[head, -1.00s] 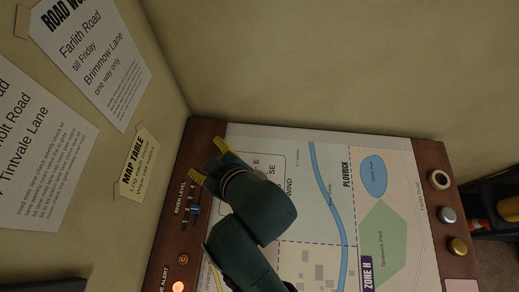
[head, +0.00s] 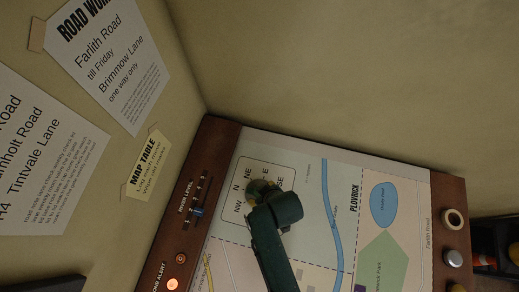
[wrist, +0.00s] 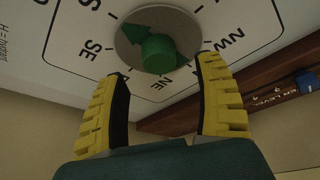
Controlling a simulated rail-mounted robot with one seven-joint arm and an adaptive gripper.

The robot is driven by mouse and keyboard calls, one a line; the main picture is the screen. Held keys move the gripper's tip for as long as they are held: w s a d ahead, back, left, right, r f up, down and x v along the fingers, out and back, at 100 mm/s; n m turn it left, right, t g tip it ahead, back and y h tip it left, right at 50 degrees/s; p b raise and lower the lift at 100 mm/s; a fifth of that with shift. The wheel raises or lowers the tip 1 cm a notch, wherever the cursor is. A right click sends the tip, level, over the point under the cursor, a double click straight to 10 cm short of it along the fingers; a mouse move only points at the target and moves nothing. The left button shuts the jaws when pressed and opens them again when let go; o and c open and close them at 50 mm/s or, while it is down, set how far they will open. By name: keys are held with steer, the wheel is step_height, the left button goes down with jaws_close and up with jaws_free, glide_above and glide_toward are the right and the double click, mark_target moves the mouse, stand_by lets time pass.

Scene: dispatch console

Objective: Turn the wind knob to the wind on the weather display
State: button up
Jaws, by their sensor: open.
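The wind knob (wrist: 158,52) is a green knob with an arrow-shaped pointer on a round grey disc (wrist: 181,25), ringed by compass letters. In the wrist view its pointer aims to the upper left, towards the SE and S side. My gripper (wrist: 161,72) is open, with its yellow fingers spread either side of the knob's near side and nothing held. In the head view my gripper (head: 262,190) is over the wind dial (head: 278,168) and hides the knob. Whether the fingers touch the knob I cannot tell. No weather display is in view.
The river level slider (head: 197,212) and a lit orange button (head: 172,285) lie left of the dial on the wooden edge (head: 215,135). Round buttons (head: 454,219) line the right edge. The map (head: 345,190) is flat. Notices hang on the wall (head: 300,70).

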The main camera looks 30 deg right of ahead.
steer(key=x, duration=0.5)
steer(key=shift+r, duration=0.1)
steer(key=shift+s, duration=0.1)
steer(key=c, duration=1.2)
